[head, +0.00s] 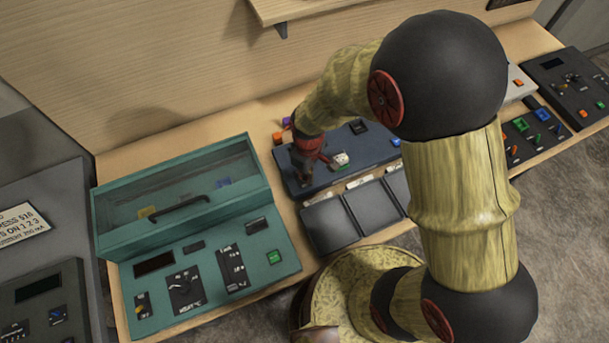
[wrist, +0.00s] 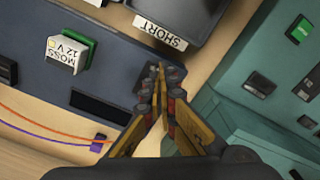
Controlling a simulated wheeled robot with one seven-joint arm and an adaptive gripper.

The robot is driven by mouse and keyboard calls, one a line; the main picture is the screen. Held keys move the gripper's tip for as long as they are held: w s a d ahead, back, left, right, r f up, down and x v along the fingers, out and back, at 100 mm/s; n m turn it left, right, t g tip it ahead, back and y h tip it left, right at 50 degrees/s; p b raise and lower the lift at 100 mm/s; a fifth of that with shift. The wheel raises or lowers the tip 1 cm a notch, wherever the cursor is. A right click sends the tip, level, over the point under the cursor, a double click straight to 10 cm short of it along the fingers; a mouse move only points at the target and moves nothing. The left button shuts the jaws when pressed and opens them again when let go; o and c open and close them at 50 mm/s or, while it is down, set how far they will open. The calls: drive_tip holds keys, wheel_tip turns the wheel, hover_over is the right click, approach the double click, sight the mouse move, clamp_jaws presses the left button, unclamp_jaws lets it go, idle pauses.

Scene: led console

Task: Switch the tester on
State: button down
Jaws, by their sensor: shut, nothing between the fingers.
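A dark blue console, which looks like the tester, lies under my gripper in the head view (head: 372,145) and in the wrist view (wrist: 112,78). A white module marked MOSS 12 V (wrist: 62,52) sits on it beside a green part (wrist: 80,52). Its display strip (wrist: 98,106) is dark. My gripper (wrist: 158,70) is shut and empty, its fingertips over the console's end nearest the teal console; it also shows in the head view (head: 303,175). A dark part (wrist: 176,74) on the panel is partly hidden by the fingertips, and I cannot tell whether they touch it.
A teal console (head: 200,255) with a clear-lidded case stands to the left in the head view. Black trays (head: 330,222) lie in front of the blue console, one labelled SHORT (wrist: 160,35). Orange and purple wires run to a purple plug (wrist: 99,142). More consoles (head: 565,85) stand at right.

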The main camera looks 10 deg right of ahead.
sight(306, 184)
drive_tip(key=shift+f, duration=0.2)
drive_tip(key=shift+f+b, duration=0.35)
drive_tip(key=shift+b, duration=0.05)
drive_tip(key=shift+f+b, duration=0.6)
drive_tip(key=shift+f, duration=0.35)
drive_tip(key=shift+w, duration=0.2)
drive_tip(key=shift+w+a, duration=0.15)
drive_tip(key=shift+w, duration=0.3)
drive_tip(key=shift+w+a, duration=0.15)
drive_tip(key=shift+w, duration=0.4)
drive_tip(key=shift+r, duration=0.1)
